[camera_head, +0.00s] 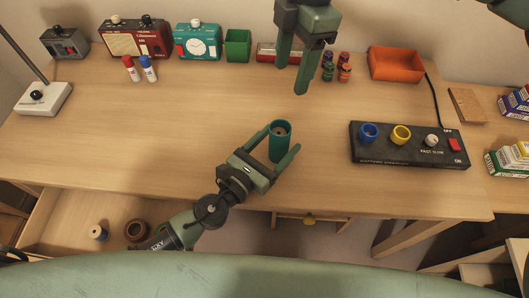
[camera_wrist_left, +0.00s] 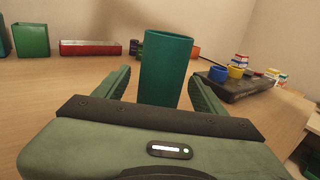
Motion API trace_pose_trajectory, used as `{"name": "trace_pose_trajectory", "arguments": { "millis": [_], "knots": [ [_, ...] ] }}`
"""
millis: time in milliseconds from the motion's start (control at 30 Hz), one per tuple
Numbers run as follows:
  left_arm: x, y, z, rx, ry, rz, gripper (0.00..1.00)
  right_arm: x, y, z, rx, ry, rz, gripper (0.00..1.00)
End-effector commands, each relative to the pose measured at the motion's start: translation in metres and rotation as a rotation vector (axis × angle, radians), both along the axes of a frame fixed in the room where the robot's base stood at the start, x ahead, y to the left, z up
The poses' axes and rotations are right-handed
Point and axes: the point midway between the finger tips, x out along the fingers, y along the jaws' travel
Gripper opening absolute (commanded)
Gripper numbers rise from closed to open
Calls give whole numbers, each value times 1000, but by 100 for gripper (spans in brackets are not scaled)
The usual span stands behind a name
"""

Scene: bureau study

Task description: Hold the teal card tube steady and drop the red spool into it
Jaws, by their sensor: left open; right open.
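The teal card tube (camera_head: 280,150) stands upright near the desk's front edge; it also shows in the left wrist view (camera_wrist_left: 165,70). My left gripper (camera_head: 282,139) is open, with one finger on either side of the tube; I cannot tell whether they touch it. Something small and greyish-brown shows inside the tube's mouth, too small to identify. My right gripper (camera_head: 292,80) is open and empty above the back of the desk, beyond the tube. I cannot pick out the red spool with certainty.
Several small coloured items (camera_head: 344,72) stand behind the right gripper, beside an orange tray (camera_head: 396,66). A black control box (camera_head: 390,150) lies to the right. An open drawer (camera_head: 65,215) at lower left holds a spool and a brown ring. The desk's left middle is clear.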

Motion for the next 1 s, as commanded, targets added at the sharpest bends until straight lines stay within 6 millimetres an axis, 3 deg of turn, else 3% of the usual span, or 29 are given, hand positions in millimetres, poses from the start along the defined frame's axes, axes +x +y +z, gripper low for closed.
{"name": "trace_pose_trajectory", "arguments": {
  "millis": [300, 500, 1000],
  "knots": [
    [-55, 37, -2, 7, 3, -2, 71, 0, 0, 0, 0, 0, 0, 57],
    [-81, 55, -1, 4, 2, -2, 71, 0, 0, 0, 0, 0, 0, 57],
    [-92, 62, 0, -2, 1, -1, 71, 0, 0, 0, 0, 0, 0, 57]
  ]
}}
